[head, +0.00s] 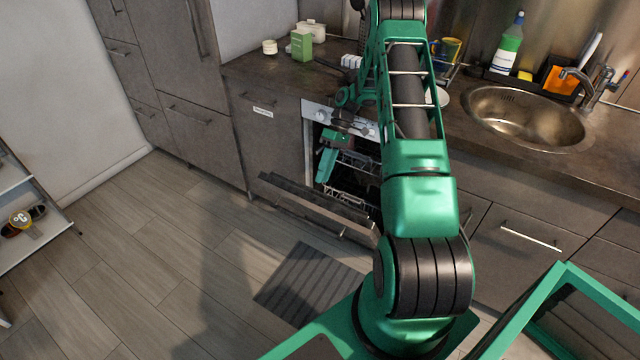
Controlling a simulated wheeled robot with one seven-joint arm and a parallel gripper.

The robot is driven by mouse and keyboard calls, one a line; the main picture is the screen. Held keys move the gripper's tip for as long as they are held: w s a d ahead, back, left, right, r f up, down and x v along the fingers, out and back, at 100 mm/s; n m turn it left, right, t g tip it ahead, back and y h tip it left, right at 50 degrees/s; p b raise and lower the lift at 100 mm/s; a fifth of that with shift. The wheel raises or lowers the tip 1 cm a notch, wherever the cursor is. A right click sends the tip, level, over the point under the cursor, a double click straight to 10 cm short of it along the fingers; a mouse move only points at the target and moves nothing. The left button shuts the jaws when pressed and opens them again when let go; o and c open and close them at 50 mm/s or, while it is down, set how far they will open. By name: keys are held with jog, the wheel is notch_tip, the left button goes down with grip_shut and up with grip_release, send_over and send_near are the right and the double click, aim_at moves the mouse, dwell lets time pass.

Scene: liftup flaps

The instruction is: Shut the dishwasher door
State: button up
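The dishwasher door (318,207) is dark grey and folded down part way, hinged low and tilted out over the floor. The dishwasher opening (350,160) shows racks inside, under a light control panel (338,121) with knobs. My gripper (326,165) is green and hangs in front of the opening, above the inner side of the door and apart from its top edge. Its fingers are small in view, so I cannot tell whether they are open or shut. My arm hides the right side of the opening and the door's right end.
A dark striped mat (308,284) lies on the floor in front of the door. A counter (262,82) with a sink (528,118), a green box (301,45) and a bottle (508,45) runs above. The floor to the left is clear up to a shelf (35,235).

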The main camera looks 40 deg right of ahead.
jog(key=v, duration=0.6)
jog(key=shift+d+r, duration=0.2)
